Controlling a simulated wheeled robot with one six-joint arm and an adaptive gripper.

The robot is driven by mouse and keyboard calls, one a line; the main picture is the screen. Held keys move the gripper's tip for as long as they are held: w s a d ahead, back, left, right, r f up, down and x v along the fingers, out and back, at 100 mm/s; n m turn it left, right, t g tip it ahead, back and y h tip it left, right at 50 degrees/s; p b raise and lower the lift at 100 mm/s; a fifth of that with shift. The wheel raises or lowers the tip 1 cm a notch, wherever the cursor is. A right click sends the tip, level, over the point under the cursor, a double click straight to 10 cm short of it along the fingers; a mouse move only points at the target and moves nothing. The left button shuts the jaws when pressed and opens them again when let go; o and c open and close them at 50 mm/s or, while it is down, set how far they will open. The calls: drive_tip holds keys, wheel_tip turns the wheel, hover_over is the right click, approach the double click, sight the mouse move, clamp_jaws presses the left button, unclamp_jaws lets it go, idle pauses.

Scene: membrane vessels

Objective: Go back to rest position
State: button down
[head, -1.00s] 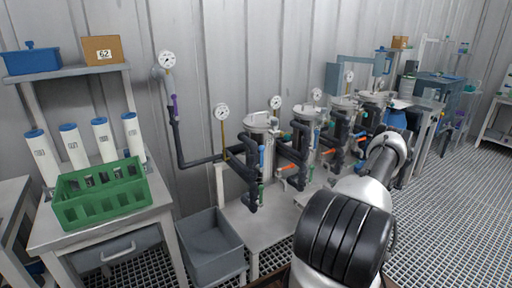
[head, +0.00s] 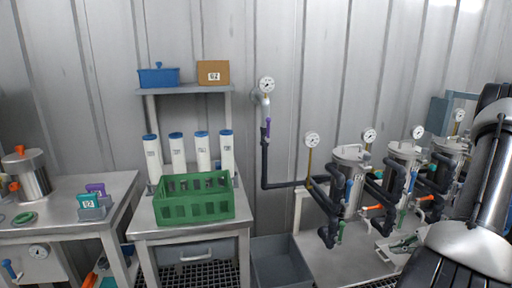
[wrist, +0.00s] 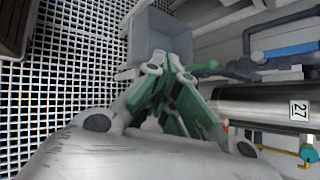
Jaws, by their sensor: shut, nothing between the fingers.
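My gripper (wrist: 172,68) shows in the wrist view with its green-padded fingers drawn together and nothing between them. Beyond the fingertips is the grey bin (wrist: 143,38), apart from them. A steel vessel with a "27" label (wrist: 262,108) lies close along the right side of the gripper. In the head view my arm fills the right edge, in front of the row of vessels. The nearest clear vessel there is a steel one (head: 349,180) with dark pipes.
A green crate (head: 194,208) stands on a steel table with several white cartridges (head: 153,158) behind it. The grey bin (head: 281,264) is on the floor between table and vessel bench (head: 340,262). A steel pot (head: 28,175) stands far left. Grated floor (wrist: 60,95) is open at left in the wrist view.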

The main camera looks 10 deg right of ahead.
drive_tip(key=s+a+r+n+h, duration=0.2)
drive_tip(key=s+a+r+n, duration=0.3)
drive_tip(key=r, duration=0.7)
drive_tip(key=s+a+r+n+g+h, duration=0.1)
drive_tip(key=s+a+r+n+h, duration=0.2)
drive_tip(key=s+a+r+n, duration=0.2)
drive_tip(key=s+a+r+n+h, duration=0.3)
drive_tip(key=s+a+r+n, duration=0.2)
drive_tip(key=r, duration=1.3)
drive_tip(key=a+n, duration=0.3)
drive_tip(key=a, duration=0.3)
drive_tip(key=shift+s+a+r+g, duration=0.15)
drive_tip(key=shift+s+r+g, duration=0.15)
drive_tip(key=shift+g, duration=0.1)
